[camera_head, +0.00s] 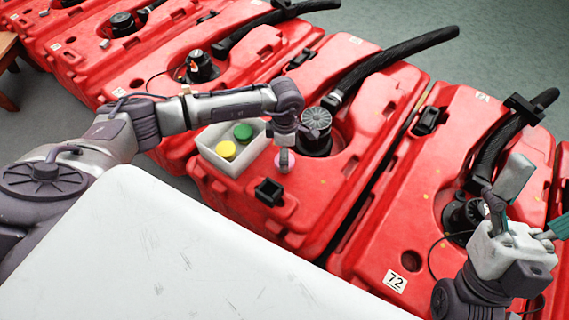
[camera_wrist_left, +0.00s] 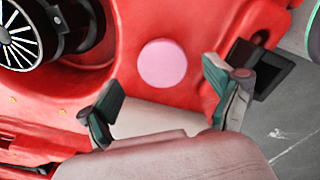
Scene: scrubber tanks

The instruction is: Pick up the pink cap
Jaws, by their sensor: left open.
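The round pink cap (camera_head: 283,165) lies on a red tank in the head view, partly hidden behind my left gripper (camera_head: 286,150). In the left wrist view the pink cap (camera_wrist_left: 163,63) is seen whole from above, flat on the red surface. My left gripper (camera_wrist_left: 164,90) is open there, its two fingers spread to either side and below the cap in the picture. Nothing is between the fingers, and I see no contact. My right gripper (camera_head: 537,200) is at the far right over another tank, its fingers spread apart and empty.
A white bin (camera_head: 236,169) with a yellow cap (camera_head: 226,150) and a green cap (camera_head: 243,132) sits left of the pink cap. A large ribbed black cap (camera_head: 315,122) stands close behind it. A black latch (camera_head: 269,192) is in front. Black hoses (camera_head: 400,52) cross the tanks.

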